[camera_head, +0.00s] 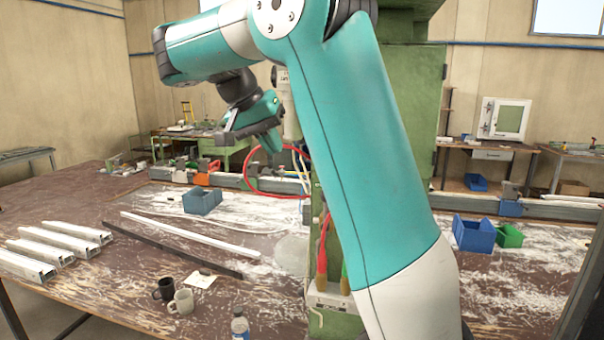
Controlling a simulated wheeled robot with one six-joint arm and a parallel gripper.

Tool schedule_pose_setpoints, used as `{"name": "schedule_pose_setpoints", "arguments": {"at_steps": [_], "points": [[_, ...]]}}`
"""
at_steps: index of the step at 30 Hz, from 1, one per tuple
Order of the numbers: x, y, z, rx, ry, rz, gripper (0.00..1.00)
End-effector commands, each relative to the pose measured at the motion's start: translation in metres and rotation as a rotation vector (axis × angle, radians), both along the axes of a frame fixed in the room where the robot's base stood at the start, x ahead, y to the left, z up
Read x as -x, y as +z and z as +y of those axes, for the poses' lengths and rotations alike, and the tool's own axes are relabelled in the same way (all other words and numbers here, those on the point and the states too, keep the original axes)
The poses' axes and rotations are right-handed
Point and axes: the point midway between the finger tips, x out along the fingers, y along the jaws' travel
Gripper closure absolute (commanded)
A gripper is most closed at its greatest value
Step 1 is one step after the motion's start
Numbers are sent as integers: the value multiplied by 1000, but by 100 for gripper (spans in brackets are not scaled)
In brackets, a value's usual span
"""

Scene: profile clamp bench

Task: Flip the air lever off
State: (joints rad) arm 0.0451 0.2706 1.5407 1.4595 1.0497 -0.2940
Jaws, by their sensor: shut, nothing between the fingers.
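My gripper (268,138) hangs in the upper middle, beside the green machine column (398,95). Its jaws are shut with nothing between them. A pale cylindrical fitting (290,112) shows just right of the gripper, on the near side of the column. I cannot tell whether gripper and fitting touch. No air lever can be made out clearly; my arm covers much of the column. A red hose (250,183) loops out below the gripper.
The worn bench (75,200) holds white profiles (60,238) at left, a blue bin (202,200) in the middle and more bins (473,234) at right. Bench space left of the blue bin is mostly clear.

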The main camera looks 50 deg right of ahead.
Motion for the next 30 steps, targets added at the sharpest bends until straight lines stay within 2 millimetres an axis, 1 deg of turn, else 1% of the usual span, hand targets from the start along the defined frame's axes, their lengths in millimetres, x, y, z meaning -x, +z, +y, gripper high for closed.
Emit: {"name": "schedule_pose_setpoints", "arguments": {"at_steps": [7, 11, 17, 20, 27, 30], "points": [[1, 1, 0, 0, 0, -1, 100], [1, -6, -3, 0, -2, -1, 100], [6, -31, -14, 1, -3, -1, 100], [11, -51, -26, 1, -3, 0, 100], [20, -89, -50, -1, -3, 1, 100], [33, -92, -58, 1, -5, -2, 100]]}}
